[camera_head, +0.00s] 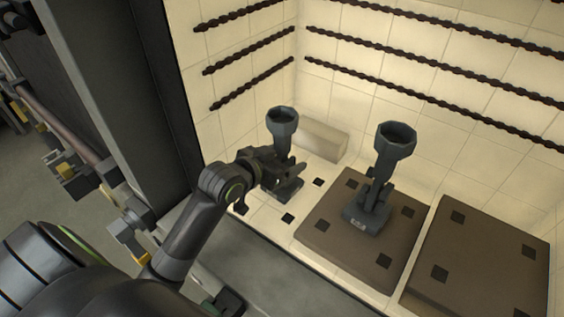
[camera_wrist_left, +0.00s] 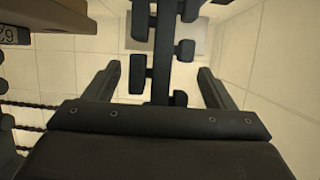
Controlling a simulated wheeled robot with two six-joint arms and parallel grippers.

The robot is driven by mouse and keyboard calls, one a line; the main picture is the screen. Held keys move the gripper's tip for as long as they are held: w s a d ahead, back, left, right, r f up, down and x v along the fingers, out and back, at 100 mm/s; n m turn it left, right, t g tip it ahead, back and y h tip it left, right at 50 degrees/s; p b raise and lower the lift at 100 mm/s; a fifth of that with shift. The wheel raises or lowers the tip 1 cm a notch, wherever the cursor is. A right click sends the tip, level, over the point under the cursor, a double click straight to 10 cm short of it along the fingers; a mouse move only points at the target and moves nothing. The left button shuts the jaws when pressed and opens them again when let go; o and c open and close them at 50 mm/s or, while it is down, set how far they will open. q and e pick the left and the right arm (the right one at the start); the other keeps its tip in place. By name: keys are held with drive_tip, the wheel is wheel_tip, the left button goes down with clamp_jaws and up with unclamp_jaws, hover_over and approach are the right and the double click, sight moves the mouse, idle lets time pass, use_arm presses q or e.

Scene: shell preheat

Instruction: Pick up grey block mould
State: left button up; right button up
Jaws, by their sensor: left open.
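A dark grey mould with a funnel cup on top (camera_head: 283,124) stands upright on the tiled floor at the left of the chamber. In the left wrist view its stem with several small blocks (camera_wrist_left: 165,50) runs between my fingers. My left gripper (camera_head: 280,174) is open, its fingers on either side of the stem at mid-height. In the left wrist view my left gripper (camera_wrist_left: 158,72) shows gaps on both sides of the mould. The gripper hides part of the mould in the head view. My right gripper is not in view.
A second dark grey funnel-topped mould (camera_head: 378,173) stands on a brown slab (camera_head: 335,232). Another brown slab (camera_head: 485,262) to the right is empty. A beige block (camera_head: 322,139) lies behind the first mould. Dark twisted rods (camera_head: 430,75) line the walls. A dark door post (camera_head: 165,100) stands left.

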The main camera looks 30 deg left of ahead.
use_arm(q)
drive_tip(key=shift+x, duration=1)
drive_tip(key=c, duration=1.4)
